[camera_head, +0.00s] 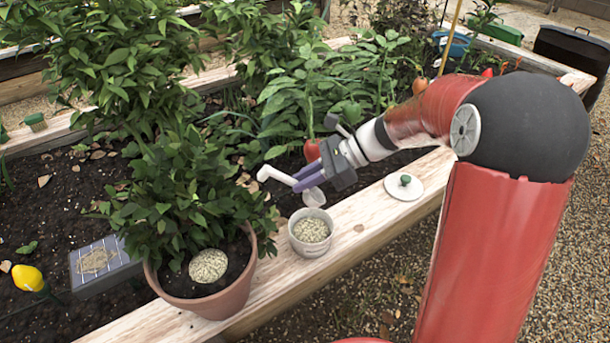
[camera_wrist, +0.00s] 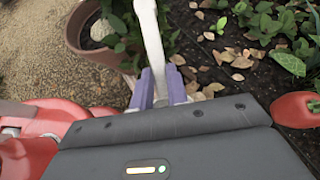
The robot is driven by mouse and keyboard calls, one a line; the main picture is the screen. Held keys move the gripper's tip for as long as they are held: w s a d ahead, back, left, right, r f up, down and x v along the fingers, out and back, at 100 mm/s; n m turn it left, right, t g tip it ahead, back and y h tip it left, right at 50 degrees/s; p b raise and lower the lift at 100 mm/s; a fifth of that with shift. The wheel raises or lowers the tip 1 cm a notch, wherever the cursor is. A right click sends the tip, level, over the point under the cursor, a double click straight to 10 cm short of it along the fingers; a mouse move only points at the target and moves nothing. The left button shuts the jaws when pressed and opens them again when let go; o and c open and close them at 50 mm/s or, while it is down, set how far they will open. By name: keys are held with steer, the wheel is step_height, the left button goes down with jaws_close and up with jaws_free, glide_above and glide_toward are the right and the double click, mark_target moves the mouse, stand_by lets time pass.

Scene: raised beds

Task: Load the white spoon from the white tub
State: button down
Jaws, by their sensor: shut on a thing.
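The white tub (camera_head: 308,249) stands upright and uncovered on the wooden plank, nearly full of pale granules. My gripper (camera_head: 309,177) is shut on the white spoon (camera_head: 276,175), with its purple fingers around the handle. The handle points left, and the spoon's bowl hangs just below the fingers, above the tub's back rim and apart from the granules. I cannot tell whether the bowl holds anything. In the wrist view, the spoon's handle (camera_wrist: 151,38) rises between the two purple fingers of my gripper (camera_wrist: 162,88); the tub does not show there.
A terracotta pot (camera_head: 212,303) with a leafy plant and a pale round patch on its soil stands left of the tub. A white lid (camera_head: 403,187) with a green knob lies to the right. Tomato plants grow behind; a solar lamp (camera_head: 103,264) sits left.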

mark_target(314, 193)
step_height(314, 193, down, 6)
steer(key=b, duration=0.5)
steer(key=shift+b, duration=0.35)
steer(key=shift+f+b, duration=0.5)
steer(key=shift+f, duration=1.1)
steer(key=shift+f+b, duration=0.35)
steer(key=shift+f, duration=0.35)
steer(key=shift+r, duration=0.1)
step_height(314, 193, up, 10)
steer(key=p, duration=1)
steer(key=h, duration=0.3)
steer(key=shift+a+r, duration=0.15)
steer(key=shift+r, duration=0.25)
steer(key=shift+r+t+h, duration=0.1)
steer(key=shift+t+h, duration=0.2)
steer(key=shift+h, duration=0.6)
